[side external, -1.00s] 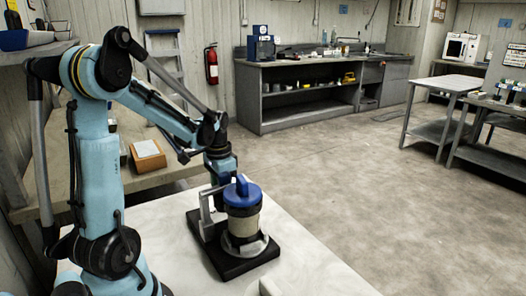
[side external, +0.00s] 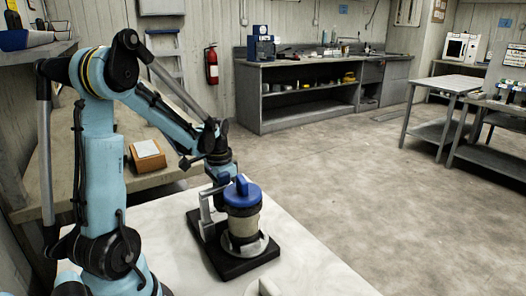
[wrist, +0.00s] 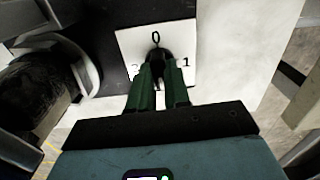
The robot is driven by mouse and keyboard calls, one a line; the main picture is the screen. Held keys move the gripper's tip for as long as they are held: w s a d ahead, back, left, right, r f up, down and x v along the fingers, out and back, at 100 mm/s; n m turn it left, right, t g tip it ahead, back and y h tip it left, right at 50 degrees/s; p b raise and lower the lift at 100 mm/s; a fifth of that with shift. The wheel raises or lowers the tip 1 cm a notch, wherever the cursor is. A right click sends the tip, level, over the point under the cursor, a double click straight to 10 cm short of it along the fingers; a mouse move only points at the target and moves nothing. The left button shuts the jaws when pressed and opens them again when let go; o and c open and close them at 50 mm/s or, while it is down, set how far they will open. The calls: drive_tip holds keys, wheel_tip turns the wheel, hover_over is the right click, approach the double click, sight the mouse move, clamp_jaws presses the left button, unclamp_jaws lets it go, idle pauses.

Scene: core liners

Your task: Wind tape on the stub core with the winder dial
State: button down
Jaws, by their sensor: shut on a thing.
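The winder stands on a black base (side external: 228,268) on the white table in the side external view. It carries an upright pale cylinder (side external: 243,224), which looks like the core, with a blue cap (side external: 242,195) and a grey ring at its foot. In the wrist view, the white dial plate (wrist: 130,45) shows 0 at the top, 1 at the right and a partly hidden figure at the left. My gripper (wrist: 159,68) has its green fingers shut on the dark dial knob (wrist: 157,54) at the plate's middle. From the side, the fingers and dial are hidden behind the winder.
A grey bracket (side external: 205,212) stands beside the cylinder on the base. A pale object (side external: 264,287) lies at the table's front edge. The tabletop right of the winder is clear.

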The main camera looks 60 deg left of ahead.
idle(0.3)
drive_tip(key=c, duration=1.1)
unclamp_jaws()
drive_tip(key=shift+r, duration=0.1)
wheel_tip(320, 180, up, 12)
wheel_tip(320, 180, down, 12)
drive_tip(key=shift+f, duration=0.1)
idle(0.4)
